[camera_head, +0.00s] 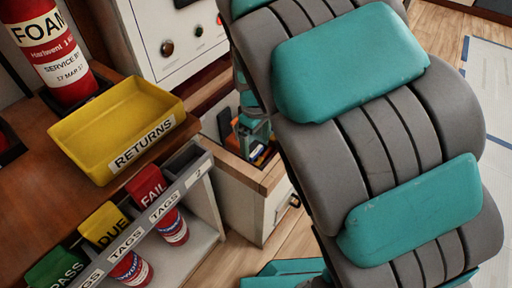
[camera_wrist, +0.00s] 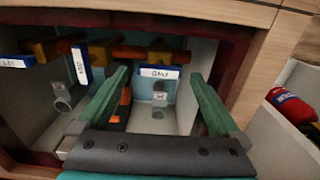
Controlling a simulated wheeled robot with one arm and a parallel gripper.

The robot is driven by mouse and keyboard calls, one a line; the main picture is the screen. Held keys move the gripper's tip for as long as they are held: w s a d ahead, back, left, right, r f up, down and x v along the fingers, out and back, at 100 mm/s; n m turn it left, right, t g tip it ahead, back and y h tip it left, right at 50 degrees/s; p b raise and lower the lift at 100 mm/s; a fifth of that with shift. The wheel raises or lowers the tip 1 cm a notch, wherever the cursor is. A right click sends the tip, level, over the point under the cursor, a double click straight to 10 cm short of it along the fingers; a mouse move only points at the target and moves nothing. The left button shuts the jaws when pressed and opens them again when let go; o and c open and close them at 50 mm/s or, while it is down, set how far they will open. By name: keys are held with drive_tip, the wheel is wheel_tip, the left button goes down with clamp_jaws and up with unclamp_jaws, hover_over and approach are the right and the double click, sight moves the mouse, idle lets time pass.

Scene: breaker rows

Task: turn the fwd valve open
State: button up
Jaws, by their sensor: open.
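In the wrist view, a row of brass-coloured valves runs along a pipe inside a recess with a dark red frame. A blue valve handle (camera_wrist: 82,62) with a white tag stands upright left of my gripper. A third tag (camera_wrist: 14,62) hangs at the far left on a level blue handle. The lettering is too small to tell surely which is fwd. My gripper (camera_wrist: 158,74) is open, its green fingers apart below the level handle. No valve shows in the head view.
My arm covers the right of the head view. A yellow returns tray (camera_head: 120,115), a red foam extinguisher (camera_head: 62,50) and a tag rack (camera_head: 160,212) stand at the left. A panel box (camera_head: 150,45) is behind. In the wrist view, a red can (camera_wrist: 290,106) is at the right.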

drive_tip(key=shift+f, duration=0.8)
drive_tip(key=shift+c, duration=0.2)
drive_tip(key=shift+r, duration=0.1)
drive_tip(key=c, duration=1.3)
